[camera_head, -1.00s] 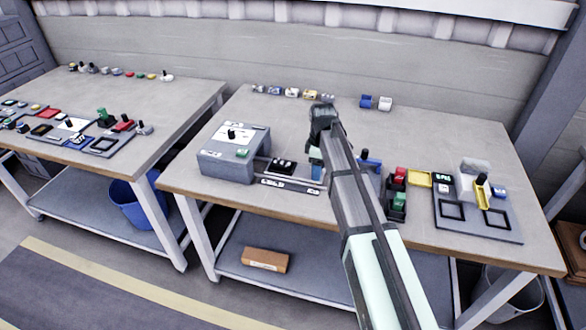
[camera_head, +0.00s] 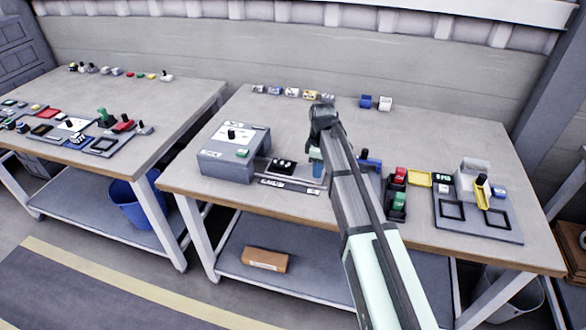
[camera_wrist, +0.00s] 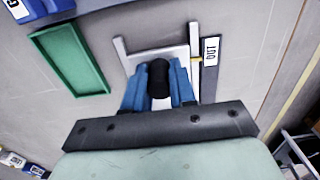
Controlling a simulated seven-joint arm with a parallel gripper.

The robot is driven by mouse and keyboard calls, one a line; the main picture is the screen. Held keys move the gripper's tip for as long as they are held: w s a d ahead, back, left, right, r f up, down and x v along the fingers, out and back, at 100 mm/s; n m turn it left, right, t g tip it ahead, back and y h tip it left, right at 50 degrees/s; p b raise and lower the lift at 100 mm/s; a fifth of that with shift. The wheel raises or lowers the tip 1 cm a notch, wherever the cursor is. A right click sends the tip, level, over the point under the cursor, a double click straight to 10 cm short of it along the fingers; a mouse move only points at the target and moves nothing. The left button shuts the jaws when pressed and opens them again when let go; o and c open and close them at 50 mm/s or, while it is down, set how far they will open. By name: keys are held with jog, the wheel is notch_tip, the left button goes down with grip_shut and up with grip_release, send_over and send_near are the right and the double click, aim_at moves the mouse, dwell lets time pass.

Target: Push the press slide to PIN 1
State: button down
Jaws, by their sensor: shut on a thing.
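My gripper (camera_wrist: 158,90) has blue fingers on both sides of a black knob (camera_wrist: 158,75) and is shut on it. The knob stands on a pale plate (camera_wrist: 180,54), which I take for the press slide, between two light rails. An "OUT" label (camera_wrist: 210,52) lies beside the right rail in the wrist view. My arm hides part of this area. No PIN 1 mark is readable.
A green tray (camera_wrist: 48,62) lies left of the rails in the wrist view. Small parts line the table's back edge.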

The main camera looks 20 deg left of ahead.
aim_at(283, 162)
jog(key=shift+a, duration=6.1)
jog(key=c, duration=0.8)
grip_release()
jog(key=shift+c, duration=0.2)
jog(key=shift+r, duration=0.1)
jog(key=shift+r, duration=3.4)
